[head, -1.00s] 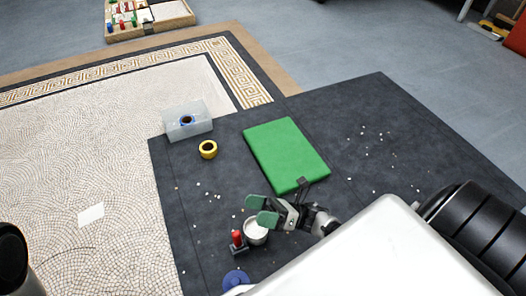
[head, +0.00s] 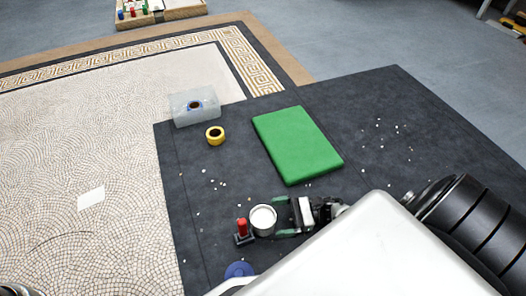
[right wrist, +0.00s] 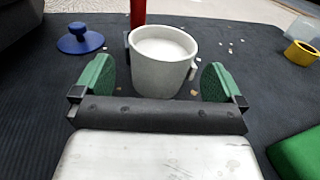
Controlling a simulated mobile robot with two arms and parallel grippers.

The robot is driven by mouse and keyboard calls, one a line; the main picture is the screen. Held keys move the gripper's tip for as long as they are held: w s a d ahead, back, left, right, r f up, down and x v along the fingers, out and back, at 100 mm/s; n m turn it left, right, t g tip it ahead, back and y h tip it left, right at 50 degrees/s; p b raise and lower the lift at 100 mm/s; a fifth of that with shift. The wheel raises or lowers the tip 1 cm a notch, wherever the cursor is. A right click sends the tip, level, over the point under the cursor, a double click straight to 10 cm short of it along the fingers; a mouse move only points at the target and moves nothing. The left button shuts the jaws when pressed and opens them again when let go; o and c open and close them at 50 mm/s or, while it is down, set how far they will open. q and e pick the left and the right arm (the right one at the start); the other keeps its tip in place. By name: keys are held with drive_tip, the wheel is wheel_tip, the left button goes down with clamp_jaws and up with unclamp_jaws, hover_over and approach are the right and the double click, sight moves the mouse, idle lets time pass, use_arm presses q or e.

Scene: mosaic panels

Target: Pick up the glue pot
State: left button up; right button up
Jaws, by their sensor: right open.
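The glue pot (head: 263,221) is a pale grey round cup filled with white, upright on the dark mat (head: 370,165). It also shows in the right wrist view (right wrist: 160,70). My right gripper (head: 283,217) is low over the mat, just to the right of the pot in the head view. Its two green fingers are spread wide, one on each side of the pot's near part. Gaps show between fingers and pot, so it is not gripped. My left gripper is not in view.
A red-handled tool (head: 242,231) stands right beside the pot. A blue knobbed disc (right wrist: 80,40) lies close by. A green pad (head: 297,145), a yellow tape roll (head: 215,135) and a translucent box (head: 190,109) lie farther back. Small white chips are scattered about.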

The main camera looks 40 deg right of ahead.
sight(262, 217)
drive_tip(key=x, duration=0.4)
drive_tip(key=shift+w+a+b, duration=0.2)
drive_tip(key=shift+w+b, duration=0.05)
drive_tip(key=shift+b, duration=0.1)
drive_tip(key=shift+c, duration=0.2)
drive_tip(key=c, duration=0.9)
